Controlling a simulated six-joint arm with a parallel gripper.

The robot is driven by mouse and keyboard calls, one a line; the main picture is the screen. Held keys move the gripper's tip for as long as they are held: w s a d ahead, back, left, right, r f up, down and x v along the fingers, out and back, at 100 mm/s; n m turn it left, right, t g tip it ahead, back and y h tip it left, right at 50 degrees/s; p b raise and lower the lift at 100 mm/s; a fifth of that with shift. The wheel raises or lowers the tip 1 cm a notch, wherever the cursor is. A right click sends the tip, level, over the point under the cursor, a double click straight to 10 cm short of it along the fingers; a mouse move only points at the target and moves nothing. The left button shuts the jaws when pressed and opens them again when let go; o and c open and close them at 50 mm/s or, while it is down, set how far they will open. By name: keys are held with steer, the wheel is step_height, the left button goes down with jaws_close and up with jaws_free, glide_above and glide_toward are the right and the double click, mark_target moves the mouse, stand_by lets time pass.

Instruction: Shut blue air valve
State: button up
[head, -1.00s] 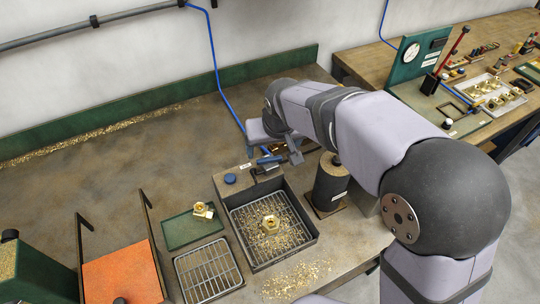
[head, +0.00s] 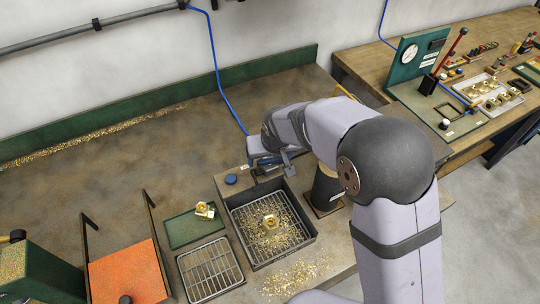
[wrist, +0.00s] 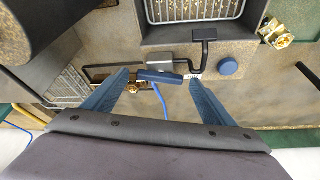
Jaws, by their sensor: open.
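The blue air valve handle (wrist: 160,76) shows in the wrist view as a short bar lying crosswise, with a blue hose (wrist: 161,100) and a brass fitting (wrist: 132,88) close by. My gripper (wrist: 157,80) is open, its two blue fingers at either end of the handle. I cannot tell whether they touch it. In the head view my gripper (head: 270,164) is low behind the chip tray and mostly hides the valve.
A dark chip tray (head: 312,243) with a grid holds a brass part (head: 270,222). A blue round knob (head: 230,179) sits at its back left. A dark cylinder (head: 327,188) stands close on the right. A green mat (head: 182,232) lies to the left.

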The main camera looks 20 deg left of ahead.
steer(key=c, duration=1.1)
steer(key=shift+o, duration=0.2)
steer(key=shift+n, duration=0.3)
steer(key=shift+r+p, duration=0.1)
steer(key=shift+p, duration=0.3)
steer(key=shift+w+n+g+y, duration=0.15)
steer(key=shift+n+g+y, duration=0.3)
steer(key=shift+n, duration=0.75)
steer(key=shift+f, duration=0.2)
steer(key=o, duration=1.1)
steer(key=shift+d, duration=0.2)
steer(key=shift+c, duration=0.2)
steer(key=shift+f, duration=0.1)
